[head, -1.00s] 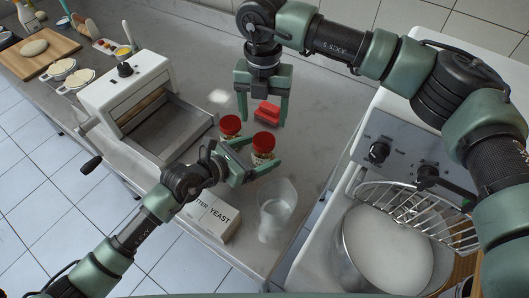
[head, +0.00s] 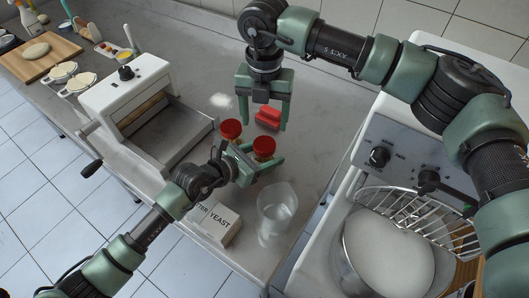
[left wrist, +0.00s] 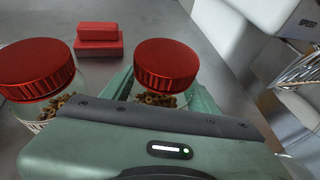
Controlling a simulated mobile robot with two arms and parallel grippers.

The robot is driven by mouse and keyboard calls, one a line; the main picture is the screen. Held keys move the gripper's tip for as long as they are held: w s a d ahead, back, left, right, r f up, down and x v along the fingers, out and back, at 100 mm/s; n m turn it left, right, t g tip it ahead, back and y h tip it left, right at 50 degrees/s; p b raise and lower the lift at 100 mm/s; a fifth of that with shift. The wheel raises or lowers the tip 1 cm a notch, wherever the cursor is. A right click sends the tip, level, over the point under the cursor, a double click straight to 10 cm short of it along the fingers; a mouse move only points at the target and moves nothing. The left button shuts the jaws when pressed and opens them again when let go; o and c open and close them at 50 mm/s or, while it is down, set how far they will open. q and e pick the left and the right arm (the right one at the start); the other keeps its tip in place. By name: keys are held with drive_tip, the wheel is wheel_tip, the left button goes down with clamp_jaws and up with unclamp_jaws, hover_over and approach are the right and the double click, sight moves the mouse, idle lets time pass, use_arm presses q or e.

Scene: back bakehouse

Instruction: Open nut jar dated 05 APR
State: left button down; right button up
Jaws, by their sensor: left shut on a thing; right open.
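Two glass jars with red screw lids stand side by side on the counter: the left jar (head: 231,130) and the right jar (head: 264,147). In the left wrist view, the left jar (left wrist: 38,72) and right jar (left wrist: 165,68) both hold brown pieces. No date is readable on either. My left gripper (head: 260,162) is shut on the right jar, its fingers around the glass below the lid. Both lids are on. My right gripper (head: 263,122) is open and empty, pointing down behind the jars, with a red block-like item (head: 268,117) showing between its fingers.
The red item lies on the counter behind the jars, also in the left wrist view (left wrist: 98,42). A dough sheeter (head: 150,100) is left; a mixer with bowl (head: 388,250) is right.

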sight(264, 144)
drive_tip(key=m, duration=0.3)
drive_tip(key=shift+m, duration=0.3)
drive_tip(key=m, duration=0.3)
drive_tip(key=shift+m, duration=0.4)
drive_tip(key=m, duration=0.5)
drive_tip(key=shift+f+m, duration=0.1)
drive_tip(key=shift+m, duration=0.3)
drive_tip(key=shift+f, duration=3.9)
